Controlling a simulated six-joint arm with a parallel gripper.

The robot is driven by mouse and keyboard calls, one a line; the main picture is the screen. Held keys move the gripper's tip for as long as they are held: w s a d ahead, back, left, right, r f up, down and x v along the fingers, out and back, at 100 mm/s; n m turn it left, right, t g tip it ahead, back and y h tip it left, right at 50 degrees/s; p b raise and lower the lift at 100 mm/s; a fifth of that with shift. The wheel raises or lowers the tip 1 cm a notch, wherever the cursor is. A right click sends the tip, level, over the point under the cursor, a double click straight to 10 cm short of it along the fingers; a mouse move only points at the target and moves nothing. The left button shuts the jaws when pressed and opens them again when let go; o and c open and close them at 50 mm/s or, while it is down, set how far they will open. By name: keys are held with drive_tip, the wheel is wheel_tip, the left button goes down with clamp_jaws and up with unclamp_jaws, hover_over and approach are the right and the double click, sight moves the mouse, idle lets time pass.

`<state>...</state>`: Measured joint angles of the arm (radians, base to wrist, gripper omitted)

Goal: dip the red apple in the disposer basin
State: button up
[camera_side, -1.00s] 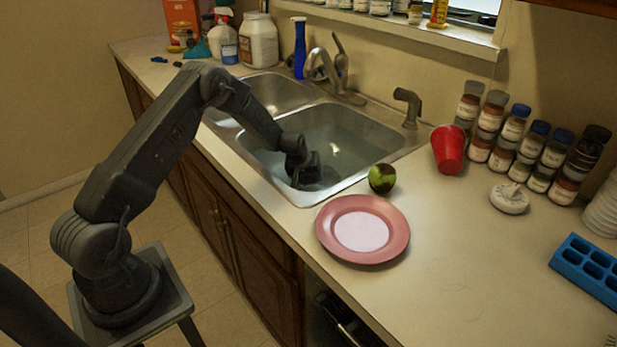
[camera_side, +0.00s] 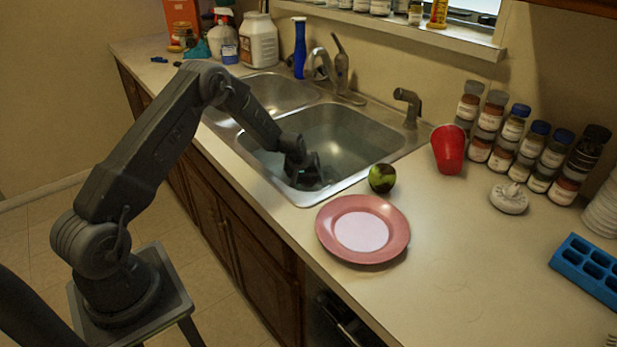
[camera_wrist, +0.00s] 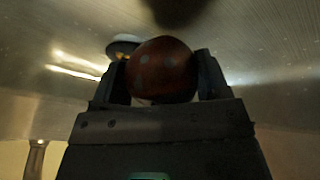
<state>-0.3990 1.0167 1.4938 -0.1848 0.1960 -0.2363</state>
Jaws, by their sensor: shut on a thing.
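My gripper (camera_side: 308,179) is down inside the nearer, larger sink basin (camera_side: 350,133), close to its front wall. In the wrist view my gripper (camera_wrist: 162,75) is shut on the red apple (camera_wrist: 162,68), with one dark finger on each side of it. The apple is hidden in the side view. Behind it in the wrist view is a round, dark-and-pale fitting (camera_wrist: 123,46) on the metal, perhaps the drain. I cannot tell whether the apple touches the basin.
A pink plate (camera_side: 328,240) and a green-brown fruit (camera_side: 382,178) are on the counter right of the basin. The faucet (camera_side: 325,66) stands behind the basins. The smaller basin (camera_side: 272,92) is left of mine.

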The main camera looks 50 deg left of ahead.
drive_tip(key=shift+w, duration=0.2)
drive_tip(key=shift+s, duration=0.15)
drive_tip(key=shift+s+d, duration=0.1)
drive_tip(key=shift+s, duration=0.35)
drive_tip(key=shift+w, duration=0.1)
drive_tip(key=shift+w, duration=0.5)
drive_tip(key=shift+s, duration=0.1)
idle(0.3)
drive_tip(key=shift+s, duration=0.5)
drive_tip(key=shift+w, duration=0.2)
